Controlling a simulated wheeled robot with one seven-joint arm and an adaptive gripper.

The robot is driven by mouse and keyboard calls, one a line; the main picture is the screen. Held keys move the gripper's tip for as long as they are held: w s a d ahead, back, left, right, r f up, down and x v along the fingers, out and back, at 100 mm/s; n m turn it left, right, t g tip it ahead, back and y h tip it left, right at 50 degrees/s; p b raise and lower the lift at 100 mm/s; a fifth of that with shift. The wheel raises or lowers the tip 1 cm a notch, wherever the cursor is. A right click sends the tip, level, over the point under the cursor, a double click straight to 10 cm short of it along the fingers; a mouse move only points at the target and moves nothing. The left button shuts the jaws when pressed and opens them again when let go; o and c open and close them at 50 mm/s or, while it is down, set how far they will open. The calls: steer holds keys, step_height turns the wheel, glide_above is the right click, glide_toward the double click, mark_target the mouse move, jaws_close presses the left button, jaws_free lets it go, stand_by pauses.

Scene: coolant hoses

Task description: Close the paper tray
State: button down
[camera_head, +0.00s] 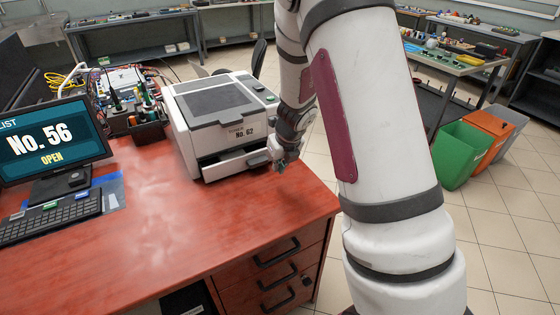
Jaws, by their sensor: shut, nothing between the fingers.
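The white and grey printer (215,112) marked "No. 62" stands on the red-brown desk near its far right part. Its paper tray (238,162) shows low at the front and juts out a little from the body. My gripper (281,164) is just right of the tray, at the printer's front right corner. It is shut and empty. It looks close to the tray's right end, but I cannot tell whether it touches. My arm covers the area right of the printer.
A monitor (48,142) and a keyboard (50,214) stand at the left of the desk (190,225). A dark box of tools (137,126) is left of the printer. The desk in front is clear. Coloured bins (458,152) stand on the floor at right.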

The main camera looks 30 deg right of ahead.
steer(key=b+x, duration=0.2)
steer(key=x, duration=0.4)
steer(key=shift+w+a+r+p, duration=0.15)
steer(key=shift+w+p, duration=0.15)
steer(key=shift+w, duration=0.2)
steer(key=shift+w+r+p, duration=0.15)
steer(key=shift+w+p, duration=0.15)
steer(key=shift+w, duration=1.15)
